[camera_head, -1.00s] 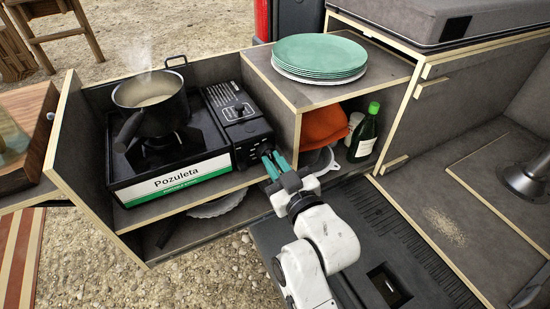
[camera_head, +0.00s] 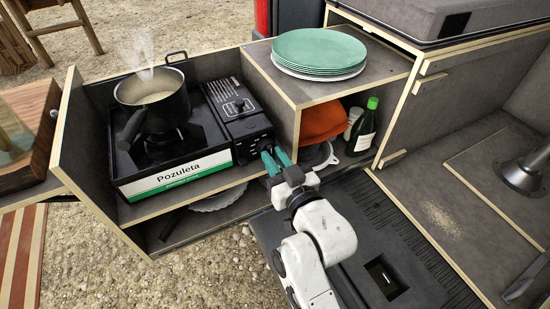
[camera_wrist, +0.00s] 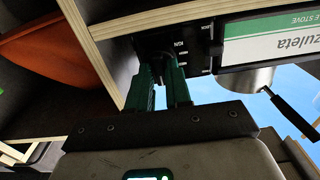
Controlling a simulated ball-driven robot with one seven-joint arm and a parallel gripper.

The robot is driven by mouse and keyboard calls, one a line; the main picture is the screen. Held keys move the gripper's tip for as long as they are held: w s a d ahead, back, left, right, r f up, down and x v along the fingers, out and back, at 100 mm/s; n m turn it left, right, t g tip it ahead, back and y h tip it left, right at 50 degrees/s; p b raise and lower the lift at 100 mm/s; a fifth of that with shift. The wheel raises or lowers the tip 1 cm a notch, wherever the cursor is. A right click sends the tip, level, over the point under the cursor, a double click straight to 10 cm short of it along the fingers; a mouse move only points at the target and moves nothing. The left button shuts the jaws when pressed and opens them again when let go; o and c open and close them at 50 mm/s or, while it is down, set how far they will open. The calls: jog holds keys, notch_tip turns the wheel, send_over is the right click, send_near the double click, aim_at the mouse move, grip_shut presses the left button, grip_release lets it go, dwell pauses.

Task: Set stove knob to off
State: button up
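The black camping stove (camera_head: 195,135) labelled Pozuleta stands on the cabinet shelf, with its control panel at the right end. The stove knob (camera_wrist: 157,62) is on the panel's front, seen close up in the wrist view. In the head view my fingers mostly hide it. My gripper (camera_head: 274,157) points at the panel's front right corner. In the wrist view its green fingers (camera_wrist: 160,82) are apart, with their tips around or just in front of the knob. I cannot tell whether they touch it. The knob's exact setting is not readable.
A steaming pot (camera_head: 153,98) sits on the burner, its handle toward the front. Green plates (camera_head: 320,50) are stacked on the upper shelf right of the stove.

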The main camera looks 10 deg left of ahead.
jog(key=o, duration=0.3)
jog(key=shift+o, duration=0.2)
jog(key=v, duration=1.1)
jog(key=shift+w, duration=0.1)
jog(key=s+d+f+m+g+h+p, duration=0.1)
jog(key=s+d+f+g+h+p, duration=0.25)
jog(key=d, duration=0.35)
jog(key=s+d+f+m+g+h+p, duration=0.2)
jog(key=s+d+f+g, duration=0.15)
jog(key=d, duration=0.25)
jog(key=s+d+f+m+g+h+p, duration=0.1)
jog(key=s+d+m+g+h+p, duration=0.1)
jog(key=s+d, duration=0.5)
jog(key=s+d+f+m+g+h+p, duration=0.1)
jog(key=s+d+g, duration=0.4)
jog(key=s, duration=0.6)
jog(key=shift+s+d+f+m+h+p, duration=0.45)
jog(key=shift+d+h+p, duration=0.2)
jog(key=shift+d+h, duration=0.25)
